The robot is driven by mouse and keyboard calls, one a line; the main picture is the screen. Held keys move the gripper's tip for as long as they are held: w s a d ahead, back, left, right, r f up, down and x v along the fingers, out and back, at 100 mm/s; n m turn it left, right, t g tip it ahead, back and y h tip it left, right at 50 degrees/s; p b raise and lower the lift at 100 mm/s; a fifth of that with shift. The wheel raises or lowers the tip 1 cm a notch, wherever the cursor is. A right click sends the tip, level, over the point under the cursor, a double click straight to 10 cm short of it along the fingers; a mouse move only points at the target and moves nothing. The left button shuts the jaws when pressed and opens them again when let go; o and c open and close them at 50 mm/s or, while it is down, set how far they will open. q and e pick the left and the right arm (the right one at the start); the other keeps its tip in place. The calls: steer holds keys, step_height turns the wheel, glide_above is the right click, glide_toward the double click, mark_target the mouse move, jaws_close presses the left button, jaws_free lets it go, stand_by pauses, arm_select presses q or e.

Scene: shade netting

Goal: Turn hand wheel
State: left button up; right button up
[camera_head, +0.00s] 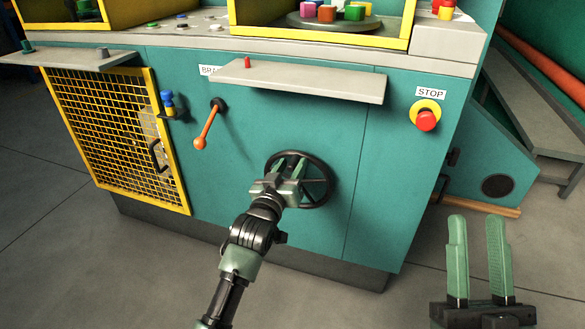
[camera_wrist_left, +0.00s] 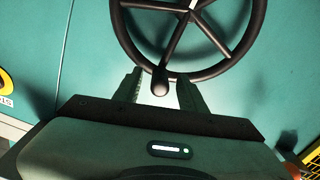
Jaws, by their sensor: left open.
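The dark hand wheel (camera_head: 328,184) is mounted on the teal front panel of the machine in the head view. Its rim, spokes and a rounded handle knob (camera_wrist_left: 160,85) show in the left wrist view. My left gripper (camera_head: 287,170) is at the lower left of the wheel and hides part of it. In the left wrist view my left gripper (camera_wrist_left: 159,80) is open, with the knob between its two fingers and a gap on each side. My right gripper (camera_head: 477,222) is open and empty at the lower right, away from the machine.
A grey shelf (camera_head: 310,84) juts out above the wheel. An orange-handled lever (camera_head: 207,127) is up and left of it, and a red stop button (camera_head: 426,120) up and right. A yellow mesh door (camera_head: 110,130) is at the left. Grey floor lies in front.

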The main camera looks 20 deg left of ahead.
arm_select(q)
steer(key=shift+w, duration=0.6)
steer(key=shift+c, duration=0.3)
jaws_close()
stand_by(0.9)
